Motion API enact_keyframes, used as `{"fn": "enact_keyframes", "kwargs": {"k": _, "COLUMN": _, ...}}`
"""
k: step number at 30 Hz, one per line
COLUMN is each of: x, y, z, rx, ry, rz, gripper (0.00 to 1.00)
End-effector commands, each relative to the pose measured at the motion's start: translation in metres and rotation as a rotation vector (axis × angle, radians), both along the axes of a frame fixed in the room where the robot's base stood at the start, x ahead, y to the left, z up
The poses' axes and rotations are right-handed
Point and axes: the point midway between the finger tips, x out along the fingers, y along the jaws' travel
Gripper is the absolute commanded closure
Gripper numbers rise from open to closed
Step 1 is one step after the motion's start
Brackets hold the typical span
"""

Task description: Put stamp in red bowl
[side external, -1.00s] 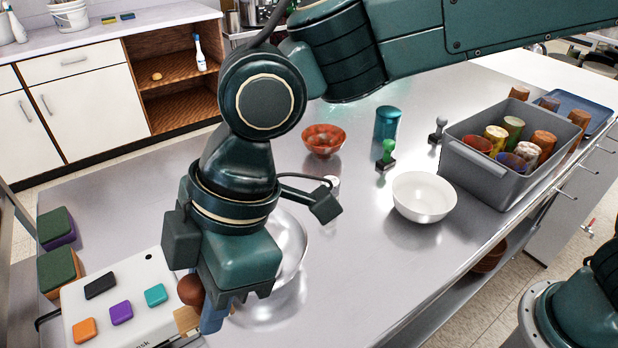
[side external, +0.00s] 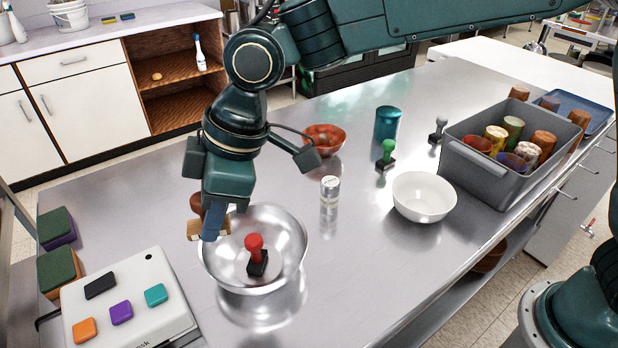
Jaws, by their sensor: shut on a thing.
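My gripper (side external: 208,218) points down above the left rim of the steel bowl. It is shut on a stamp with a brown knob and pale wooden base (side external: 193,230). The stamp is partly hidden behind the blue finger and hangs above the counter. The red bowl (side external: 323,140) stands farther back on the counter, to the right of my gripper; my arm's side bracket overlaps its lower left edge. Its inside looks mottled, with no distinct object visible.
The steel bowl (side external: 297,250) holds a red-handled stamp (side external: 255,250). A shaker (side external: 330,188), green stamp (side external: 387,152), grey stamp (side external: 438,130), teal canister (side external: 388,122) and white bowl (side external: 424,197) stand rightward. A grey bin (side external: 482,172) holds several cups. A button panel (side external: 130,300) is front left.

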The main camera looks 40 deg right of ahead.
Motion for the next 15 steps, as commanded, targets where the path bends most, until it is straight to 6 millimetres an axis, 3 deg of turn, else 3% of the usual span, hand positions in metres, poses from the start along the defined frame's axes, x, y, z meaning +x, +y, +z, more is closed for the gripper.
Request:
{"fn": "enact_keyframes", "kwargs": {"k": 3, "x": 0.038, "y": -0.025, "z": -0.004, "rx": -0.002, "ry": 0.000, "rz": -0.116, "gripper": 0.98}}
{"fn": "enact_keyframes", "kwargs": {"k": 15, "x": 0.140, "y": -0.120, "z": -0.016, "rx": -0.005, "ry": 0.001, "rz": -0.475, "gripper": 0.98}}
